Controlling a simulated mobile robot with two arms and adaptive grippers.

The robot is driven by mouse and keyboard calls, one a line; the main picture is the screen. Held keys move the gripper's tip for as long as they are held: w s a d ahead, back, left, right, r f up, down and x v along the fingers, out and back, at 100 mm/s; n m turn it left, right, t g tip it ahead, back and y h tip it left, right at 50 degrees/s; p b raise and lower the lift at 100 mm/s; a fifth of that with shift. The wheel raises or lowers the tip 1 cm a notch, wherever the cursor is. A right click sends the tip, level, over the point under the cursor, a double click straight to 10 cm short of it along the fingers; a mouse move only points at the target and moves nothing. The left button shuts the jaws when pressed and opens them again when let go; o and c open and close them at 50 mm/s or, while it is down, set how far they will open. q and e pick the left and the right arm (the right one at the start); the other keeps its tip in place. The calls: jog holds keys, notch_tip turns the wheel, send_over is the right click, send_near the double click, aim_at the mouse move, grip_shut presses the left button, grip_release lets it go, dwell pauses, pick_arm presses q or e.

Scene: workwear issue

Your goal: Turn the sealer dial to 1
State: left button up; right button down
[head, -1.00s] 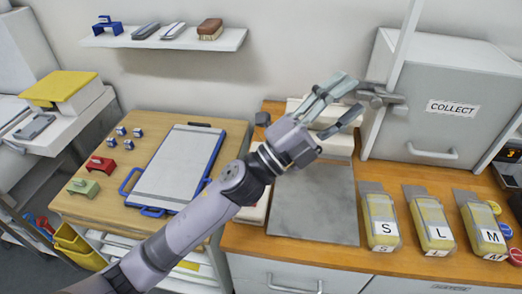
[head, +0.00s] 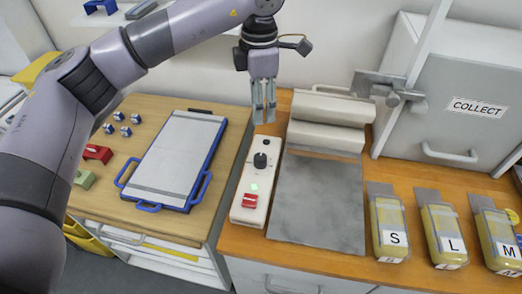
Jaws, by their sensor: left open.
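The sealer's control box (head: 251,210) is a narrow white panel at the left of the grey sealer plate (head: 318,205). The black dial (head: 260,161) stands up near its upper middle, with a small green light and a red switch (head: 250,201) below it. The dial's setting is too small to read. My left gripper (head: 264,118) points down, open and empty, above the far end of the control box, behind the dial and apart from it. My right gripper is not in the head view.
The white sealer bar (head: 329,120) stands at the plate's back. Packs marked S (head: 389,224), L (head: 442,232) and M (head: 496,236) lie at the right, before the grey COLLECT cabinet (head: 450,140). A blue-framed board (head: 174,160) lies at the left.

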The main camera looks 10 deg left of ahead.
aim_at(260, 156)
pick_arm(q)
notch_tip(260, 156, down, 16)
jog(key=p, duration=0.4)
jog(key=shift+s+r+p, duration=0.1)
jog(key=shift+r+p, duration=0.1)
jog(key=shift+p, duration=0.2)
jog(key=shift+f, duration=0.8)
jog(key=shift+c, duration=0.2)
jog(key=c, duration=1.1)
